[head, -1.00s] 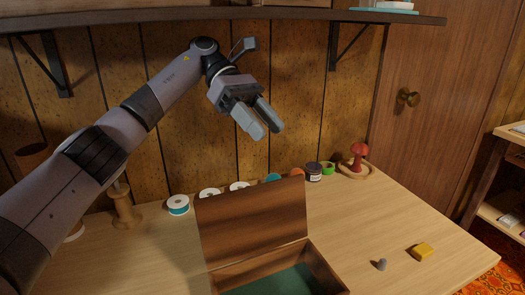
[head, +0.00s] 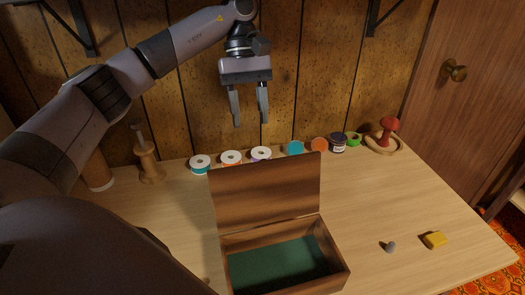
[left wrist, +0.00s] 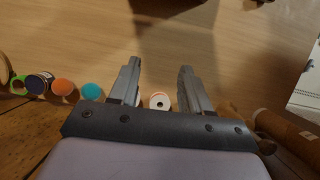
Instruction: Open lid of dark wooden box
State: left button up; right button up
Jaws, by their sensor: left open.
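The dark wooden box (head: 335,276) stands on the table at the lower middle of the head view. Its lid (head: 266,190) stands raised at the back, and the green lining (head: 280,262) inside shows. My left gripper (head: 250,124) is open and empty, in the air behind and above the lid, apart from it. In the left wrist view, my left gripper's two fingers (left wrist: 156,82) are spread with nothing between them, and a dark part of the box (left wrist: 175,8) shows at the top edge. My right gripper is not in view.
A row of thread spools (head: 231,158) and small jars (head: 337,143) lines the back of the table (head: 390,205). A red mushroom-shaped item (head: 388,127) stands at the back right. A yellow block (head: 435,240) and a small grey thimble-like item (head: 389,247) lie right of the box.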

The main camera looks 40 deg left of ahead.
pick_arm(q)
send_near(267, 190)
jog(key=w+a+f, duration=0.1)
jog(key=a, duration=0.1)
jog(key=shift+w+d+b+x, duration=0.1)
jog(key=shift+b+x, duration=0.05)
jog(key=shift+x, duration=0.7)
jog(key=shift+w+d+b+x, duration=0.1)
jog(key=shift+d+b+x, duration=0.05)
jog(key=shift+x, duration=0.75)
grip_shut()
